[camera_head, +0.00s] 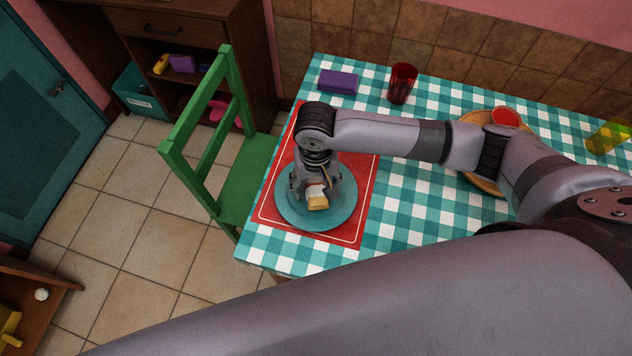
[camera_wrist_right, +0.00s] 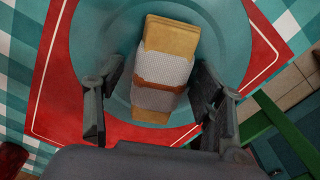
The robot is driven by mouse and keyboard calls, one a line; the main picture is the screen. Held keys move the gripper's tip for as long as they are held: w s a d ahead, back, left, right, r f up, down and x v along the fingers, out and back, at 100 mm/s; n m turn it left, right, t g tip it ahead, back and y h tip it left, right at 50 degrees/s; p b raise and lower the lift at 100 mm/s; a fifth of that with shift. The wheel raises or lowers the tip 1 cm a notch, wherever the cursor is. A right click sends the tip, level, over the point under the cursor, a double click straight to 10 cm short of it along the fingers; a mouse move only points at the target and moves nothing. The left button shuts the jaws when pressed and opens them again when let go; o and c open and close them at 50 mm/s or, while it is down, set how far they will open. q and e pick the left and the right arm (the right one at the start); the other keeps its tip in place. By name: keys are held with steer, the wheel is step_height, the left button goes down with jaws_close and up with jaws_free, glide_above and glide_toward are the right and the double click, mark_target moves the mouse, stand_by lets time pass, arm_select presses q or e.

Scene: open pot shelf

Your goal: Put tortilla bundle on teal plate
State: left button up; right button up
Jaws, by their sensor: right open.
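The tortilla bundle (camera_wrist_right: 162,72), tan with a white and grey wrap and a brown band, lies on the teal plate (camera_wrist_right: 230,35). In the head view the bundle (camera_head: 317,198) shows on the plate (camera_head: 340,216), partly hidden by my right gripper. My right gripper (camera_head: 316,192) points down over the plate. In the wrist view its fingers (camera_wrist_right: 158,98) are apart on either side of the bundle, with a visible gap to each side. My left gripper is not in view.
The plate sits on a red placemat (camera_head: 352,232) on a checkered table. A purple folded cloth (camera_head: 338,81), a red glass (camera_head: 402,83) and a yellow-green glass (camera_head: 607,137) stand further back. A red bowl (camera_head: 506,117) is partly behind my arm. A green chair (camera_head: 245,180) adjoins the left edge.

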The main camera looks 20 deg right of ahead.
mark_target(315, 184)
steer(key=shift+r, duration=0.1)
step_height(315, 184, up, 12)
stand_by(0.5)
